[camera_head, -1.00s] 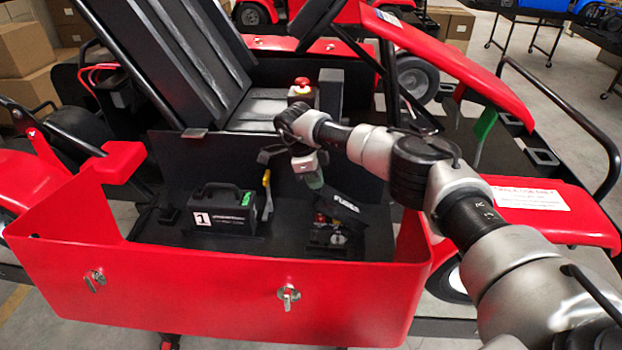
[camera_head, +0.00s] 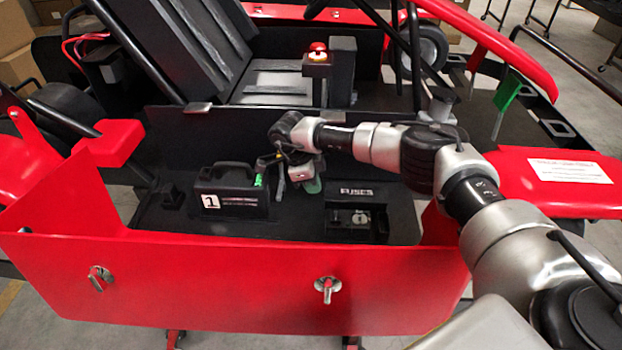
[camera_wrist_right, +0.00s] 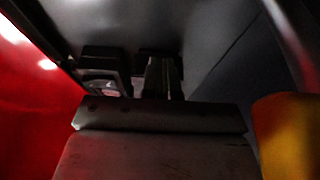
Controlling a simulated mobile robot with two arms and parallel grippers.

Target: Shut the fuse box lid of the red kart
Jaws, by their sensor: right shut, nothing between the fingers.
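The fuse box (camera_head: 357,222) of the red kart sits on the dark floor of the side bay, right of centre in the head view. Its lid, marked FUSES (camera_head: 357,191), shows behind the open interior, whose parts are visible. The lid's exact angle is hard to tell. My right gripper (camera_head: 300,174) is just left of the fuse box, above the bay floor, with its fingertips partly hidden in the head view. In the right wrist view its fingers (camera_wrist_right: 163,78) are close together and empty. My left gripper is not in view.
A black battery box (camera_head: 232,190) with a 1 label stands left of my right gripper. The red side panel (camera_head: 230,275) rises in front of the bay. A yellow piece (camera_wrist_right: 287,135) is close at the right wrist's right side. The seat (camera_head: 270,85) is behind.

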